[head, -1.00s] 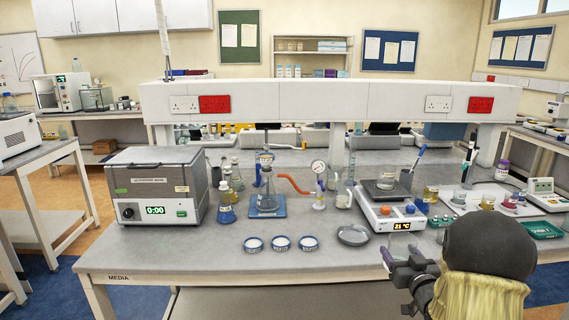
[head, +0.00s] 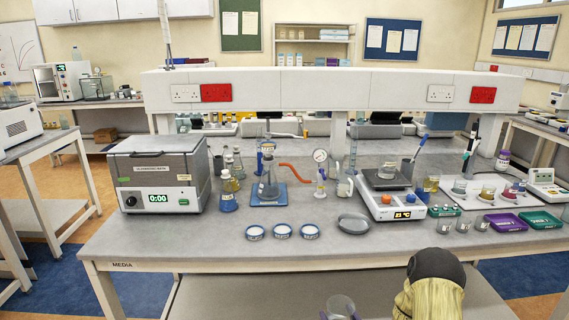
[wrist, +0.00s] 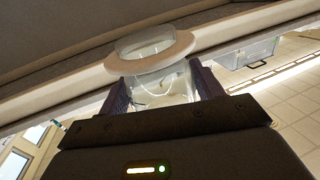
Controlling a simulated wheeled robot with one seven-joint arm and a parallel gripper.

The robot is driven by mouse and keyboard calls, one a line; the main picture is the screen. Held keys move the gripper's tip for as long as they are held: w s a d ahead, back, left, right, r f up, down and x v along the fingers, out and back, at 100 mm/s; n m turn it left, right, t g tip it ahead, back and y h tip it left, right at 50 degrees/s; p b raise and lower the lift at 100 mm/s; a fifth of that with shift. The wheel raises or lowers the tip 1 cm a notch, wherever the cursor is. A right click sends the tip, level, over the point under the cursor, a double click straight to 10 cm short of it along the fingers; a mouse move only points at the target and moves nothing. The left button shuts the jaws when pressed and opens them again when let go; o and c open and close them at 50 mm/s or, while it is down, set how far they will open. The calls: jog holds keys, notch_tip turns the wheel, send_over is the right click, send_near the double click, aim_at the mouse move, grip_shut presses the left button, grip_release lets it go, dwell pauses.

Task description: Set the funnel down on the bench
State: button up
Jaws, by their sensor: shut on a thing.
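The funnel (head: 340,304) is a clear, see-through piece at the bottom edge of the head view, in front of the bench's front edge. In the wrist view, the funnel (wrist: 155,52) shows a wide pale rim and a clear body between the dark fingers. My gripper (wrist: 162,88) is shut on its body. The grey bench (head: 290,256) fills the middle of the head view. The funnel is apart from the bench top; its lower end is hidden.
Three blue-rimmed dishes (head: 282,231) and a grey dish (head: 354,223) stand near the front. A water bath (head: 160,175) stands left. The front strip of the bench top is clear.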

aim_at(340, 301)
jog(key=p, duration=0.2)
jog(key=r+h+p, duration=0.1)
jog(key=shift+w+a+m+p, duration=0.1)
jog(key=shift+w+m+p, duration=0.2)
jog(key=shift+m+p, duration=0.1)
jog(key=p, duration=0.1)
jog(key=h+p, duration=0.1)
jog(key=p, duration=0.1)
jog(key=shift+w+a+r+m+t, duration=0.15)
jog(key=shift+w+m+t, duration=0.15)
jog(key=shift+m, duration=0.1)
jog(key=h+p, duration=0.1)
jog(key=p, duration=0.1)
jog(key=w+r+m+h+p, duration=0.1)
jog(key=p, duration=0.1)
jog(key=shift+d, duration=0.2)
jog(key=shift+w+d+r+m+h+p, duration=0.1)
jog(key=shift+r+m+h+p, duration=0.1)
jog(key=shift+m+h+p, duration=0.2)
jog(key=shift+d+f, duration=0.15)
jog(key=shift+d, duration=0.05)
jog(key=s+f, duration=0.3)
jog(key=s, duration=0.5)
jog(key=shift+s+a, duration=0.35)
jog(key=shift+f, duration=0.1)
